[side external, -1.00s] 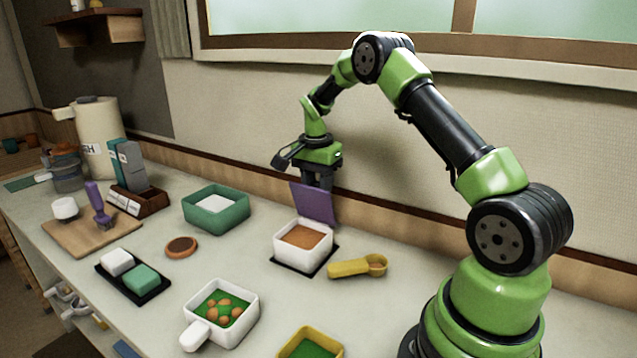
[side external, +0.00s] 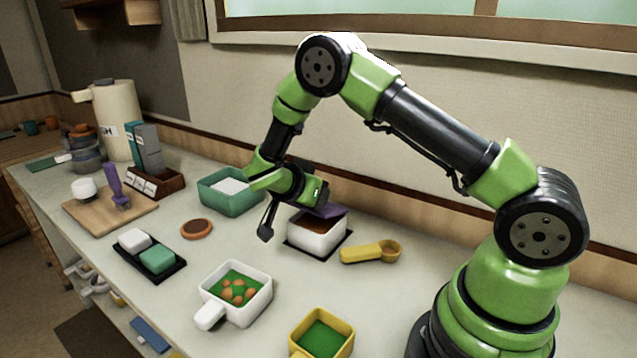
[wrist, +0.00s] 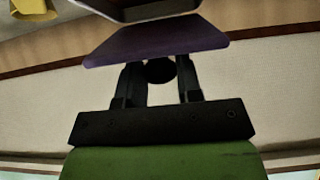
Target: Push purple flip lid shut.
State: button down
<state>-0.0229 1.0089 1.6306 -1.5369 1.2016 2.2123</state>
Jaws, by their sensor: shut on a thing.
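The purple flip lid (side external: 328,211) slants low over the white box (side external: 316,238), with a gap still showing along the left where the brown contents (side external: 300,219) are visible. My gripper (side external: 311,204) is at the lid, its wrist tilted over the box. In the wrist view the purple lid (wrist: 155,42) spans the space ahead of my two dark fingers (wrist: 158,70), which meet its near edge. A dark round part sits between the fingers. My gripper is shut on the lid, though the exact contact is partly hidden.
A yellow scoop (side external: 370,252) lies right of the box. A green tub (side external: 225,204) stands to its left and a white handled dish (side external: 262,303) in front. A small brown round dish (side external: 197,229) lies left. The wall is close behind.

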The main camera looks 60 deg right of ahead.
aim_at(305, 210)
jog(key=shift+a+f+h, duration=0.5)
jog(key=shift+f+h, duration=0.2)
jog(key=shift+h, duration=0.35)
jog(key=shift+a+f+h, duration=0.45)
jog(key=shift+f+h, duration=0.25)
jog(key=shift+h, duration=0.35)
jog(key=c, duration=0.8)
grip_release()
notch_tip(305, 210, up, 9)
jog(key=shift+r, duration=0.5)
